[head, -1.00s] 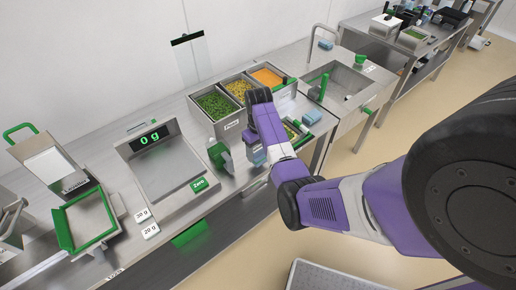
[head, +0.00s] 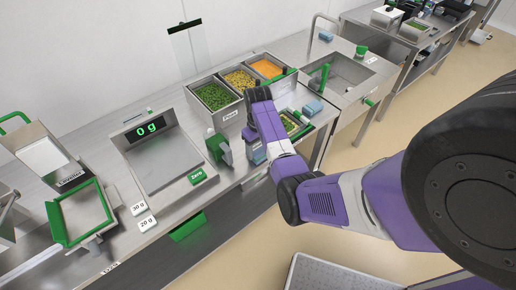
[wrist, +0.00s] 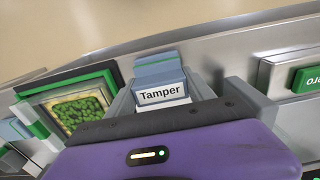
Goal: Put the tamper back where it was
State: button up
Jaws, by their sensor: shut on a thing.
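A blue-grey block with a white label reading "Tamper" (wrist: 160,93) sits at the bench's front edge, directly ahead of my gripper in the wrist view. In the head view a blue-grey block (head: 257,153) shows low beside my wrist, next to a green-handled tool (head: 216,146). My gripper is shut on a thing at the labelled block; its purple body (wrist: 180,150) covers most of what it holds. I take this to be the tamper, but its shape is hidden. I cannot tell whether it is seated or held just above.
A green-rimmed tray of peas (wrist: 82,106) lies close beside my gripper. Bins of peas (head: 214,95), corn and carrot stand behind. A scale (head: 165,160) reading 0 g is to the left, a sink (head: 345,75) to the right. A blue sponge (head: 315,107) lies near the tray.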

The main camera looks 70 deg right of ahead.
jog(key=shift+f, duration=0.1)
dwell(0.3)
jog(key=o, duration=1.8)
jog(key=c, duration=0.3)
jog(key=shift+c, duration=0.2)
notch_tip(320, 180, up, 5)
jog(key=p, duration=0.4)
jog(key=shift+f, duration=0.15)
jog(key=shift+r, duration=1.15)
